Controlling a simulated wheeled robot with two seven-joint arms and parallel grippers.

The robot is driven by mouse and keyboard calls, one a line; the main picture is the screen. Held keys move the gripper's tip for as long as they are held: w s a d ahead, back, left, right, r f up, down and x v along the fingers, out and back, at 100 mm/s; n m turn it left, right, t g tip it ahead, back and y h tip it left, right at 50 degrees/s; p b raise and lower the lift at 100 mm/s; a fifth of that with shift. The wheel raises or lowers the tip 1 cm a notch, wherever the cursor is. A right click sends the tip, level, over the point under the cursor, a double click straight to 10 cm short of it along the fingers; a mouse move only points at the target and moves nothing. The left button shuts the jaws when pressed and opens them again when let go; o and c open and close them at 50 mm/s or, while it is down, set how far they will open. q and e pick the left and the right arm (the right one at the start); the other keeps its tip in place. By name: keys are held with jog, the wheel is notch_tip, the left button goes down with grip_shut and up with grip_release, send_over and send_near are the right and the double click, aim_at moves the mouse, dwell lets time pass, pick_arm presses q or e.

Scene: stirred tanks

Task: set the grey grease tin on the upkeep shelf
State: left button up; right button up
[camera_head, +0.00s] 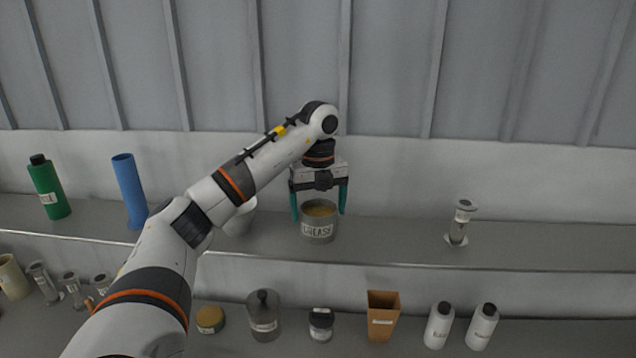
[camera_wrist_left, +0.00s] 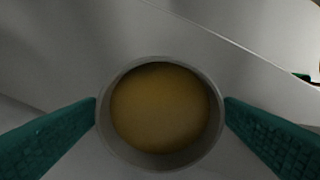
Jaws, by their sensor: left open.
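The grey grease tin (camera_head: 318,232) stands upright on the raised shelf (camera_head: 400,244), with its label facing me and yellow-brown grease in its open top. My left gripper (camera_head: 320,208) is above and around it, pointing down, with one teal finger on each side of the tin's upper part. The left wrist view shows the tin (camera_wrist_left: 160,160) from above, between the two fingers. The fingers are open; they look close to the rim, and contact is not clear. My right gripper is not in view.
On the shelf stand a green bottle (camera_head: 48,187), a blue cylinder (camera_head: 130,190), a white vessel (camera_head: 241,216) partly behind my arm, and a metal spool-like part (camera_head: 459,222). Below are a brown container (camera_head: 382,315), white bottles (camera_head: 439,325) and jars.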

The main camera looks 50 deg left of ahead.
pick_arm(q)
notch_tip(320, 180, up, 9)
jog(key=shift+p, duration=0.3)
dwell(0.8)
